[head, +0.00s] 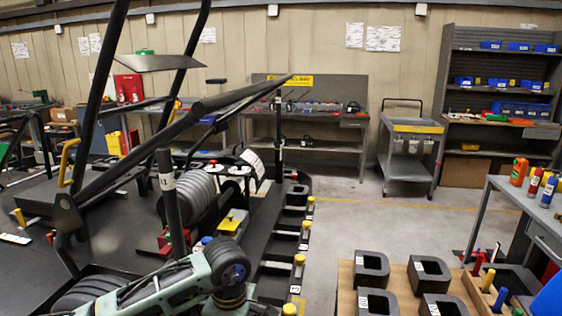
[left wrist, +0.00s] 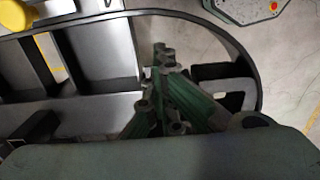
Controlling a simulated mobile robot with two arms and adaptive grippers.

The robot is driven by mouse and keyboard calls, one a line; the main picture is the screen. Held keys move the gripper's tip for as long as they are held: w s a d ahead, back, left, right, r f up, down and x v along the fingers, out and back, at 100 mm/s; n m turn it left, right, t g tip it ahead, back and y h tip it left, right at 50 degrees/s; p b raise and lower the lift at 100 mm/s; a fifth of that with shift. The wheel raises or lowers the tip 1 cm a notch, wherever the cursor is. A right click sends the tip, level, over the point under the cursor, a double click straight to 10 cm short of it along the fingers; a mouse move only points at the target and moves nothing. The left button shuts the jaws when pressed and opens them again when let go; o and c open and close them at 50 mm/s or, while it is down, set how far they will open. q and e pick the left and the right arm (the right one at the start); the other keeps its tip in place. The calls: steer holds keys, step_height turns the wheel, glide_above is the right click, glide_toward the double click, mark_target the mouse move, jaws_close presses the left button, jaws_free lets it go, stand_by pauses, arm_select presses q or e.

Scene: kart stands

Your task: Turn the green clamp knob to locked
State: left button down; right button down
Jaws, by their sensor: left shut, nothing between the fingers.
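I cannot make out the green clamp knob for certain in either view. In the head view my left arm reaches in from the bottom left over the edge of the black kart stand, and its gripper is hidden below the arm. In the left wrist view the left gripper (left wrist: 163,60) is shut and empty, its dark green fingers together above the black rounded frame (left wrist: 235,45). I cannot tell whether the fingers touch the frame. My right gripper is not in view.
Black tubes (head: 195,112) cross above the kart stand. Yellow-topped posts (head: 299,260) line its right edge. A wooden-topped table (head: 347,285) with black numbered blocks (head: 371,268) stands at the lower right. A grey cart (head: 408,155) stands behind. The floor between is free.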

arm_select(q)
steer(key=shift+a+f+b, duration=0.4)
steer(key=shift+s+d+b, duration=0.1)
steer(key=shift+d+b, duration=0.15)
steer(key=shift+b, duration=0.05)
step_height(320, 180, up, 6)
steer(key=p, duration=0.2)
steer(key=shift+d+r, duration=0.15)
steer(key=shift+d, duration=0.15)
